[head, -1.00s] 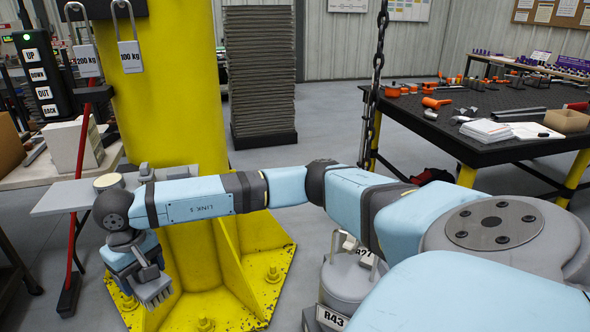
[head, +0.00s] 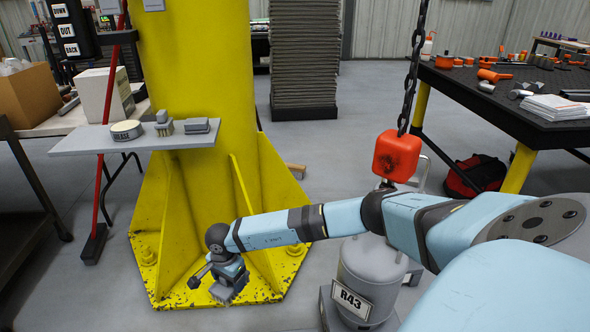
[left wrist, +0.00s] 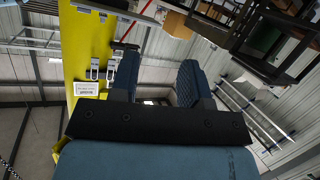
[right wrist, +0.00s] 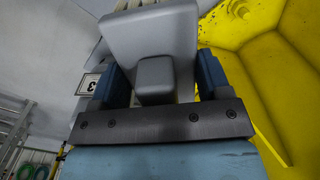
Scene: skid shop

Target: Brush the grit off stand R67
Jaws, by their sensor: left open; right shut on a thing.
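My right gripper (head: 232,280) is shut on a grey brush (head: 222,293), low in front of the yellow column's base plate. In the right wrist view the brush (right wrist: 150,35) has a stubby handle between the fingers and a wide grey head beyond. A grey cylindrical stand (head: 365,270) with an R43 plate (head: 350,303) is right of the gripper, partly behind my right arm; the gripper is apart from it. I cannot read an R67 label anywhere now. My left gripper (left wrist: 155,80) is open and empty in the left wrist view, pointing up toward the roof.
A yellow column (head: 195,80) with a flanged base stands at left. A shelf (head: 85,142) on it bears a grease tin (head: 126,130) and grey items. A red hook block (head: 397,155) hangs on a chain above the stand. A black table (head: 520,110) is at right.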

